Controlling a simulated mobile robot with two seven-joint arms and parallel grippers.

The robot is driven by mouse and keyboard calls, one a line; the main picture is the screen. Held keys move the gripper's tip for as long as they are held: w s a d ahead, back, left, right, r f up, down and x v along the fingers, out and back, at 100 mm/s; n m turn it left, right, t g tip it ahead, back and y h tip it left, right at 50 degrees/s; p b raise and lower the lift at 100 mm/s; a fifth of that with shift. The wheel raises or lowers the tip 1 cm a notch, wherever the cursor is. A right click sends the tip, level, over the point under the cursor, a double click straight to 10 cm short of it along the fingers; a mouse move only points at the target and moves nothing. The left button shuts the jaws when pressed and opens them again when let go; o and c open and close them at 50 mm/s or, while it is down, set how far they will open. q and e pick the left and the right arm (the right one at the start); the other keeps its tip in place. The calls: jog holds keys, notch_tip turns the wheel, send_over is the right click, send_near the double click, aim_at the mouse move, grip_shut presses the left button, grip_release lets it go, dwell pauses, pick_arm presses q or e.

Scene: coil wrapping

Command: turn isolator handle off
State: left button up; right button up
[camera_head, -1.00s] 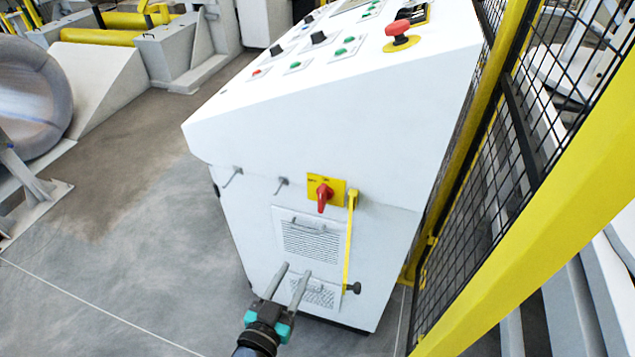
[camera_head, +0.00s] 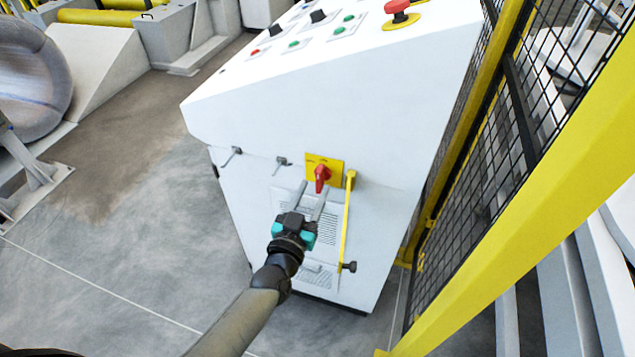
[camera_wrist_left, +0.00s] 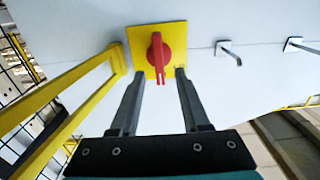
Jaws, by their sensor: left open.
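The red isolator handle (camera_head: 322,174) sits on a yellow plate (camera_head: 338,163) on the front of the white control cabinet (camera_head: 290,110). In the left wrist view the handle (camera_wrist_left: 157,56) points down the plate, between and beyond my fingertips. My left gripper (camera_head: 311,186) is open and just below the handle in the head view. Its two grey fingers (camera_wrist_left: 158,72) show apart with nothing between them but the view of the handle's end. I cannot tell whether they touch the plate. My right gripper is not in view.
A yellow bar (camera_head: 345,225) hangs on the cabinet right beside the plate. Two hooks stick out to its left, one of them here (camera_head: 281,162). A yellow-framed mesh fence (camera_head: 485,160) stands close on the right. The floor (camera_head: 120,240) to the left is clear.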

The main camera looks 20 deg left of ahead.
aim_at(318, 181)
pick_arm(q)
jog(key=shift+w+d, duration=0.1)
jog(key=shift+w, duration=1.75)
grip_shut()
